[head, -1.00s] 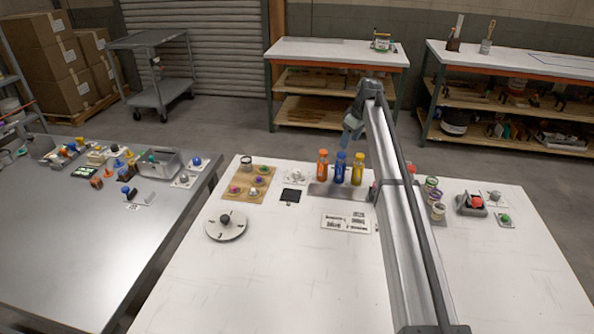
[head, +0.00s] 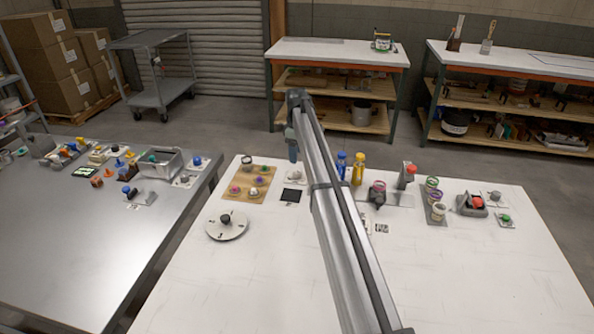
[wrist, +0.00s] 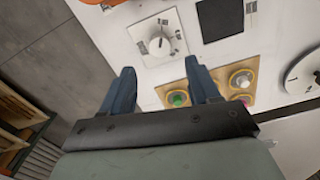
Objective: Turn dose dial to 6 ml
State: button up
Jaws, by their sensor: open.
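Two dial-like things are in view, and I cannot read which is the dose dial. A large pale disc (head: 212,230) with a black centre knob (head: 225,218) and dark marks lies at the table's front left. Part of this disc shows at the right of the wrist view (wrist: 302,76). A small white knob (wrist: 160,43) on a square plate with small marks lies beyond my fingertips in the wrist view; it is partly visible beside my arm in the head view (head: 295,176). My gripper (wrist: 162,78) is open, with nothing between its blue fingers.
A tan board (head: 234,193) with coloured knobs and a black square pad (head: 290,196) lie near the small knob. Blue (head: 341,165) and yellow (head: 358,169) bottles stand right of my arm, with cups and a red-topped device farther right. The front table is mostly clear.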

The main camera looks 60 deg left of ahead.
aim_at(297, 171)
notch_tip(297, 171, down, 8)
jog(key=shift+f, duration=0.15)
dwell(0.3)
jog(key=shift+c, duration=0.3)
jog(key=c, duration=1)
